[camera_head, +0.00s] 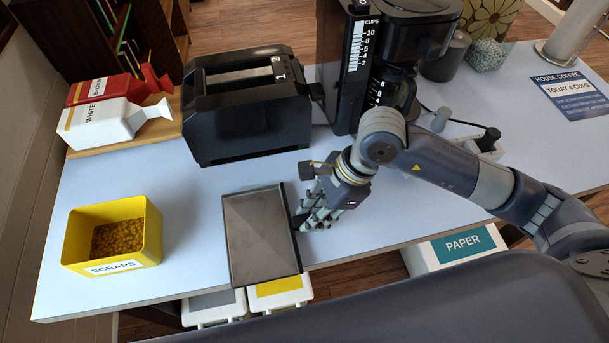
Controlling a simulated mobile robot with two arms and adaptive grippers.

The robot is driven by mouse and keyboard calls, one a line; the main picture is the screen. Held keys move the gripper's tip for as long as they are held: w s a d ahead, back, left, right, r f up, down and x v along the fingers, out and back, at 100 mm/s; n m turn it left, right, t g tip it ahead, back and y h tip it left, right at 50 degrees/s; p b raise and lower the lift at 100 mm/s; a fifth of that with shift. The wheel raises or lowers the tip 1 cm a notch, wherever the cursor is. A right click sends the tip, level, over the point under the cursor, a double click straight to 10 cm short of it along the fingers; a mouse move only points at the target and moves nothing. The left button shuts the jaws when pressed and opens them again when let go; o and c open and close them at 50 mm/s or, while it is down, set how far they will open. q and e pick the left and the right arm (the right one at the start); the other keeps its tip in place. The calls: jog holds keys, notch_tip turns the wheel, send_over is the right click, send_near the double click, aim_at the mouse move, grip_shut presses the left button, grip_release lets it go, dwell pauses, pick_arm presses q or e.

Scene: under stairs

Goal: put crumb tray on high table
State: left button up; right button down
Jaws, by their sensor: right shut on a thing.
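The crumb tray (262,240) is a dark grey, shallow rectangular tray. It is at the front edge of the light blue table (185,245), with its near end reaching past that edge. My right gripper (306,215) is at the tray's right side and is shut on its rim; the fingertips are partly hidden against it. I cannot tell whether the tray touches the tabletop. My left gripper is not in view. Which surface is the high table is not clear from this view.
A black toaster (250,115) and a coffee maker (350,75) stand behind the tray. A yellow scraps bin (85,232) is at the left. White and red bottles (100,125) lie on a wooden board. Bins, including a paper bin (455,248), stand below the front edge.

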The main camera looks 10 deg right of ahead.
jog(key=w, duration=0.4)
jog(key=shift+w, duration=0.4)
jog(key=w, duration=0.4)
jog(key=shift+f+p, duration=0.1)
jog(key=shift+p, duration=0.35)
jog(key=shift+s, duration=0.15)
jog(key=c, duration=1.4)
grip_release()
jog(key=shift+f, duration=0.1)
